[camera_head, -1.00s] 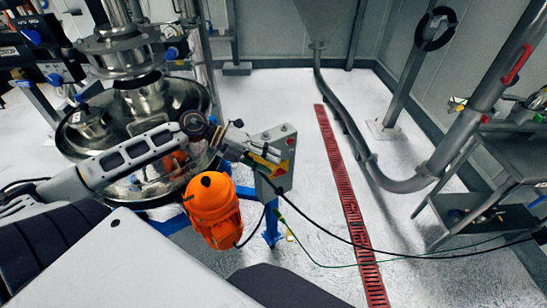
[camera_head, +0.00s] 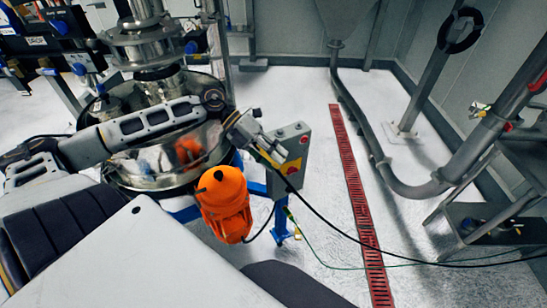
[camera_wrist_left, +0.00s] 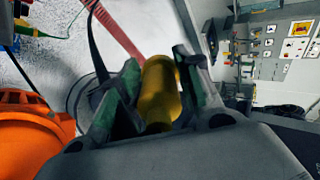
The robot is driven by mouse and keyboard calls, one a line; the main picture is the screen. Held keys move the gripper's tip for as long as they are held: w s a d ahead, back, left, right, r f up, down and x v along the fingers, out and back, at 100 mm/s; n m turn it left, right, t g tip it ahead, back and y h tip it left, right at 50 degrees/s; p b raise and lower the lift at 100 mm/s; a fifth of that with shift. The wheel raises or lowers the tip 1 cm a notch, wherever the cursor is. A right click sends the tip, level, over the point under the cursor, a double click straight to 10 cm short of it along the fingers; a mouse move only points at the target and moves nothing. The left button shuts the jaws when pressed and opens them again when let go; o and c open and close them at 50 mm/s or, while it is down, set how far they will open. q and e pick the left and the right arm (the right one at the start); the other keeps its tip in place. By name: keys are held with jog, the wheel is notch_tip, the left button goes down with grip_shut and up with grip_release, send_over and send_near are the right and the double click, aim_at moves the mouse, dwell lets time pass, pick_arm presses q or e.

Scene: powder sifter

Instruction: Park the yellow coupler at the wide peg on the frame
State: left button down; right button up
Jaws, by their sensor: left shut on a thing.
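My left gripper (camera_head: 262,138) is in the middle of the head view, beside the grey control box and above the orange motor. In the left wrist view the gripper (camera_wrist_left: 150,85) is shut on the yellow coupler (camera_wrist_left: 160,90), which lies between its two green-padded fingers. In the head view only a small yellow part of the coupler (camera_head: 267,158) shows below the fingers. I cannot pick out the wide peg or say which part is the frame. My right gripper is not in view.
The orange motor (camera_head: 224,203) and the grey control box (camera_head: 290,150) are close to the gripper. A steel sifter drum (camera_head: 150,178) stands behind my left arm. A red floor grate (camera_head: 352,190), black cable and grey pipe (camera_head: 375,140) lie right. A black ring (camera_head: 461,30) hangs on a post.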

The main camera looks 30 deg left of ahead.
pick_arm(q)
jog(key=shift+w+a+r+m+g+y, duration=0.15)
jog(key=shift+a+r+m+g+y, duration=0.15)
jog(key=shift+m+g+y, duration=0.35)
jog(key=shift+w+a+r+m+g+y, duration=0.15)
jog(key=shift+r+m+g+y, duration=0.15)
jog(key=shift+m+g, duration=0.5)
dwell(0.6)
jog(key=shift+r+m+y, duration=0.1)
jog(key=shift+m+y, duration=0.45)
jog(key=shift+w+a+r+m+g+y, duration=0.15)
jog(key=shift+r+m+g+y, duration=0.15)
jog(key=shift+m+y, duration=0.25)
jog(key=shift+m, duration=0.25)
jog(key=shift+w+r+m+g+y, duration=0.2)
jog(key=shift+r+m+g+y, duration=0.1)
jog(key=shift+m+y, duration=0.4)
jog(key=shift+a+r+y, duration=0.1)
jog(key=shift+r+y, duration=0.05)
jog(key=shift+y, duration=0.1)
jog(key=shift+m, duration=0.3)
jog(key=shift+w+d+r+m+t+y, duration=0.2)
jog(key=shift+w+r+m+t+y, duration=0.15)
jog(key=shift+r+m+y, duration=0.4)
jog(key=shift+w+d+r+m+t+y, duration=0.25)
jog(key=shift+r+m+t+y, duration=0.15)
jog(key=shift+m+y, duration=0.5)
jog(key=shift+w+d+r+m+t+y, duration=0.25)
jog(key=shift+r+m+y, duration=0.35)
jog(key=shift+m, duration=0.45)
